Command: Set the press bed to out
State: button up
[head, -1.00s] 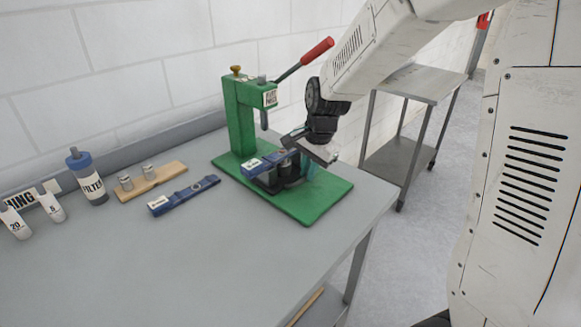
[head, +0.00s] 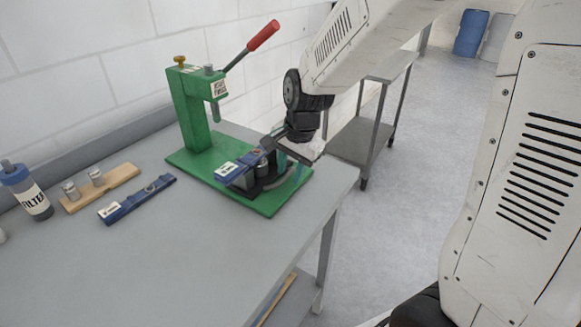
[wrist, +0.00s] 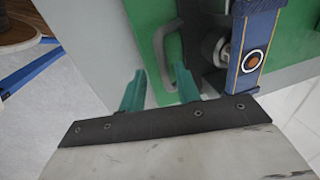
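The green press (head: 195,110) stands on a green base plate (head: 190,160) at the table's right end. Its dark press bed (head: 272,186) lies on the plate, forward of the column and ram, carrying a blue bar (head: 228,172) and metal cylinders. In the wrist view a grey loop handle (wrist: 159,48) lies over green, beside the dark bed and the blue bar (wrist: 254,45). My gripper (head: 298,168) is low at the bed's right side. Its teal fingers (wrist: 158,82) are apart, with the handle's near end between them. I cannot tell whether they touch it.
A second blue bar (head: 137,199), a wooden block with metal cylinders (head: 100,187) and a filter bottle (head: 27,192) lie left of the press. The red-tipped lever (head: 262,36) rises behind. A metal cart (head: 365,140) stands beyond. The table's front left is clear.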

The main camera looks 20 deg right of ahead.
notch_tip(320, 180, up, 8)
jog(key=s, duration=0.1)
jog(key=shift+d+f, duration=0.2)
jog(key=shift+d, duration=0.25)
jog(key=shift+s, duration=0.15)
jog(key=s+d+r+n, duration=0.2)
jog(key=s+n, duration=0.3)
jog(key=s, duration=0.6)
jog(key=s+d+r+n+h, duration=0.1)
jog(key=s+n, duration=0.5)
jog(key=s, duration=0.6)
jog(key=shift+s+d+r, duration=0.15)
jog(key=shift+d+r, duration=0.55)
jog(key=shift+r, duration=0.2)
